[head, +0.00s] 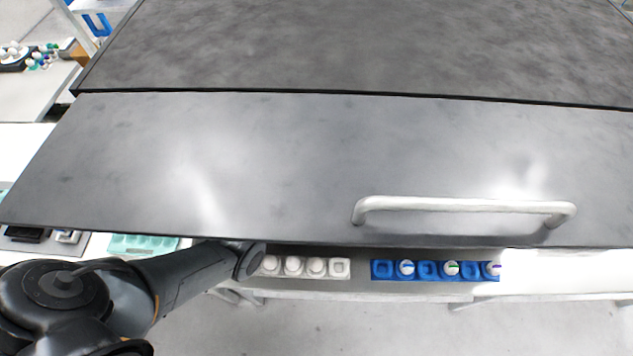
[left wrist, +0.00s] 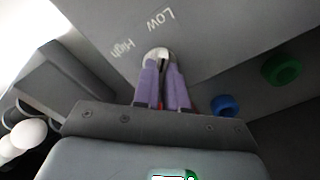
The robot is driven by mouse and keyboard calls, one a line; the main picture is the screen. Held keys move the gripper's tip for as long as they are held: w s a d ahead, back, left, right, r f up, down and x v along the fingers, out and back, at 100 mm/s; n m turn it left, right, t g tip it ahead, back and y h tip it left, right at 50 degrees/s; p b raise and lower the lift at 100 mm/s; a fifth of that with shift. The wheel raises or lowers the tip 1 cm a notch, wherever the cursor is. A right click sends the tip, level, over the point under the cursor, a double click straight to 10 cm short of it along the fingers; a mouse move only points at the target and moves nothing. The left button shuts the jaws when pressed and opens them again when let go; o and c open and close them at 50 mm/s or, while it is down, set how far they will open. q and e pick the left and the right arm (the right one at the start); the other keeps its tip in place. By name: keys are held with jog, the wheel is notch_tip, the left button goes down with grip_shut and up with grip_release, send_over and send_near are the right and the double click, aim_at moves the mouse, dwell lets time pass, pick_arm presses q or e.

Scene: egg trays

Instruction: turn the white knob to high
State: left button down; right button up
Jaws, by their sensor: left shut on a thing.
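The white knob (left wrist: 158,53) shows in the left wrist view on a grey panel, with the printed words "High" and "Low" beside it. My left gripper (left wrist: 160,68) has its two purple fingers shut on the knob, one on each side. The fingers cover part of the knob, and I cannot tell which word it points to. In the head view the knob and my left gripper are hidden under the large grey cabinet (head: 240,160); only my left arm shows, reaching under its front edge. My right gripper is not in view.
A green knob (left wrist: 282,69) and a blue knob (left wrist: 224,106) sit on the panel to the right. In the head view, a white tray (head: 340,268) and a blue tray (head: 382,270) lie below the cabinet edge. A metal handle (head: 460,205) sticks out of the cabinet front.

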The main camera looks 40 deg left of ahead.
pick_arm(q)
jog(key=n+p, duration=0.2)
jog(key=n, duration=0.1)
jog(key=shift+r+n, duration=0.1)
jog(key=shift+n, duration=0.3)
jog(key=n+p, duration=0.1)
jog(key=n, duration=0.1)
jog(key=shift+n, duration=0.4)
jog(key=n, duration=0.2)
jog(key=shift+n+p, duration=0.35)
jog(key=shift+n, duration=0.05)
jog(key=n, duration=0.3)
jog(key=shift+n, duration=0.3)
jog(key=n, duration=0.4)
jog(key=shift+n, duration=0.3)
